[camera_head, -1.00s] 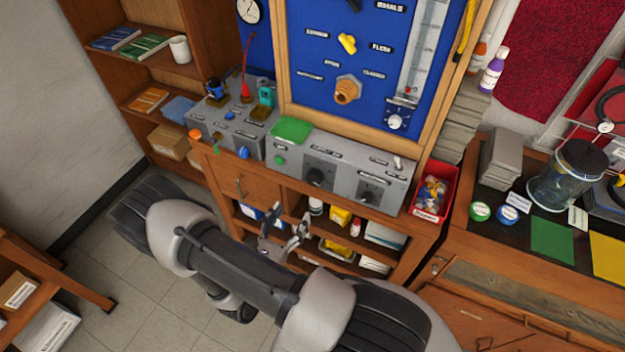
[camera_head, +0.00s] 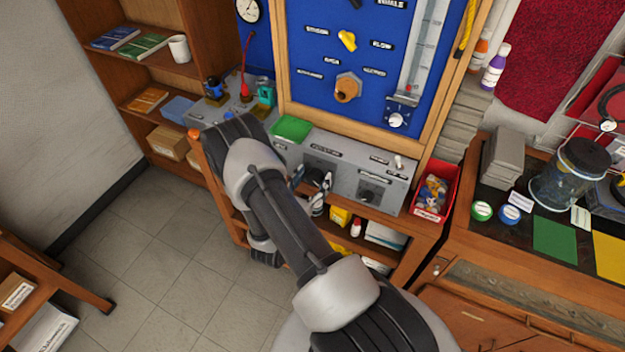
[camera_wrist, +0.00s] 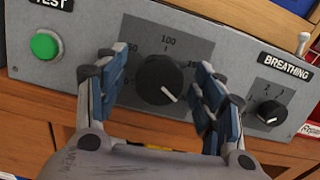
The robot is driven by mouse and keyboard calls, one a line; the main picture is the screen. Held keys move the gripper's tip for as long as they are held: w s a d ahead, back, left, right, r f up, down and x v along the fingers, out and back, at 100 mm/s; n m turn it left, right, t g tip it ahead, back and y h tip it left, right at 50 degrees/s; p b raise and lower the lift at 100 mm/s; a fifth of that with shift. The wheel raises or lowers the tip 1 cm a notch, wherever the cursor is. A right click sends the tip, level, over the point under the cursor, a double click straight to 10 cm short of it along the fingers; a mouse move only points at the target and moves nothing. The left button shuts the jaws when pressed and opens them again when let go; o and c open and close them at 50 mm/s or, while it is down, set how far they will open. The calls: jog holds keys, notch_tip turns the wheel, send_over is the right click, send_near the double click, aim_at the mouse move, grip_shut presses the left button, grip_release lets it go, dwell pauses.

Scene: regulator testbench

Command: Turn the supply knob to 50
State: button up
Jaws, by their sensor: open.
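A round black knob (camera_wrist: 158,80) sits on a grey dial plate in the middle of the wrist view. Its white pointer line points to the lower right. The scale (camera_wrist: 168,41) shows 50 at left, 100 at top and a partly hidden number at right. My gripper (camera_wrist: 161,66) is open, one finger left and one right of the knob. The knob shows between them, with no clear contact. In the head view my gripper (camera_head: 312,180) is at the front of the grey panel (camera_head: 345,165), partly covering this knob. The knob's name label is not readable.
A smaller knob (camera_wrist: 269,112) marked BREATHING is close on the right, with a toggle switch (camera_wrist: 303,44) above it. A green TEST button (camera_wrist: 45,45) is on the left. A red bin (camera_head: 434,190) stands right of the panel. Shelves with goods lie below.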

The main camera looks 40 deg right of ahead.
jog(key=shift+c, duration=0.4)
jog(key=c, duration=1)
